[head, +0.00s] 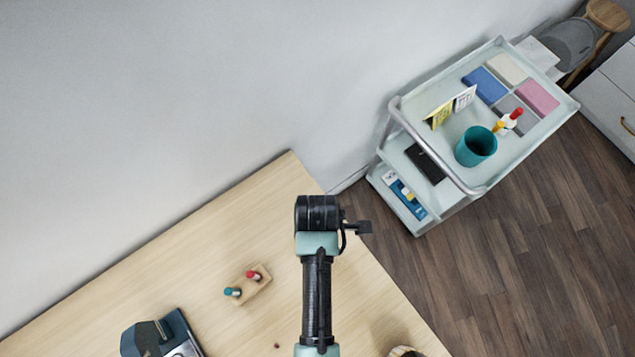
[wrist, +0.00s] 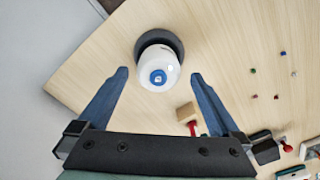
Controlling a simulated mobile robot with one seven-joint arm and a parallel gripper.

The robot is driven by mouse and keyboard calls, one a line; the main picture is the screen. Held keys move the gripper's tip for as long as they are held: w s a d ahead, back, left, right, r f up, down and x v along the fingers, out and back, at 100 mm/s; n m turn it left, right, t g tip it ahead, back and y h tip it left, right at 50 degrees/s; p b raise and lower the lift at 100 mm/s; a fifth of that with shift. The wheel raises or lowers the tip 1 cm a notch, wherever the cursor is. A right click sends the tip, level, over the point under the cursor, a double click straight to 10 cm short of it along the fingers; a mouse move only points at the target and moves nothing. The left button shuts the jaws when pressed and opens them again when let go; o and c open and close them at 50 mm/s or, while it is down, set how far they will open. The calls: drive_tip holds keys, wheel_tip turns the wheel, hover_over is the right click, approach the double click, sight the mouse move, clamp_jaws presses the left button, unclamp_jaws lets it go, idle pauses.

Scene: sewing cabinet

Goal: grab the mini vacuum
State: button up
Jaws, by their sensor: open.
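The mini vacuum appears to be the round white body (wrist: 152,57) with a dark grey base and a blue button on top, standing on the wooden table in the wrist view. My gripper (wrist: 160,76) is open, its two blue fingers pointing toward the vacuum. The fingertips lie left and right of its near side in the picture, with nothing held. How far above it they are I cannot tell. In the head view I cannot make out the vacuum, and my arm covers part of the table.
A wooden block with red and teal pegs (head: 258,289) stands on the table (head: 190,260). A dark blue machine (head: 165,335) is at the front left. Several small coloured bits lie right of the vacuum in the wrist view. A pale trolley (head: 455,187) stands beyond the table.

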wheel_tip(320, 180, down, 5)
drive_tip(key=shift+w+r, duration=0.1)
idle(0.3)
clamp_jaws()
idle(0.4)
